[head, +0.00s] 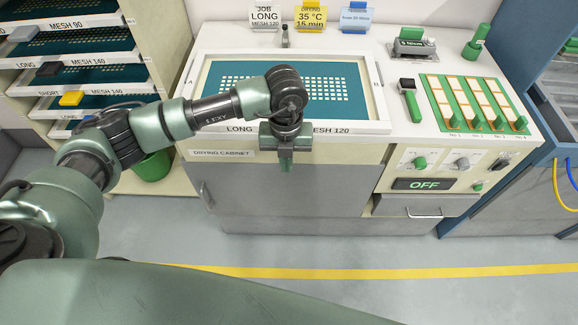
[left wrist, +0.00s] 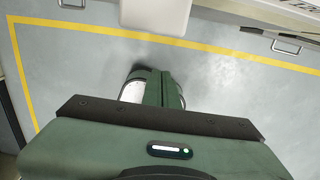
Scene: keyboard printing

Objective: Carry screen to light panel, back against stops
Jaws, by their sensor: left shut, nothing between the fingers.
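The screen (head: 220,75), a white frame around teal mesh with rows of white openings, lies flat on top of the drying cabinet (head: 260,178). Its front label reads LONG MESH 120. My left arm crosses over it and hides part of its middle and label. My left gripper (head: 285,166) points down just in front of the screen's front edge, shut and empty. It also shows in the left wrist view (left wrist: 164,78) with its fingers together above the floor. I cannot tell whether it touches the screen. My right gripper is not in view. I cannot make out a light panel.
A rack (head: 85,38) of labelled mesh screens stands at left, with a green bin (head: 152,166) below. Open floor lies in front.

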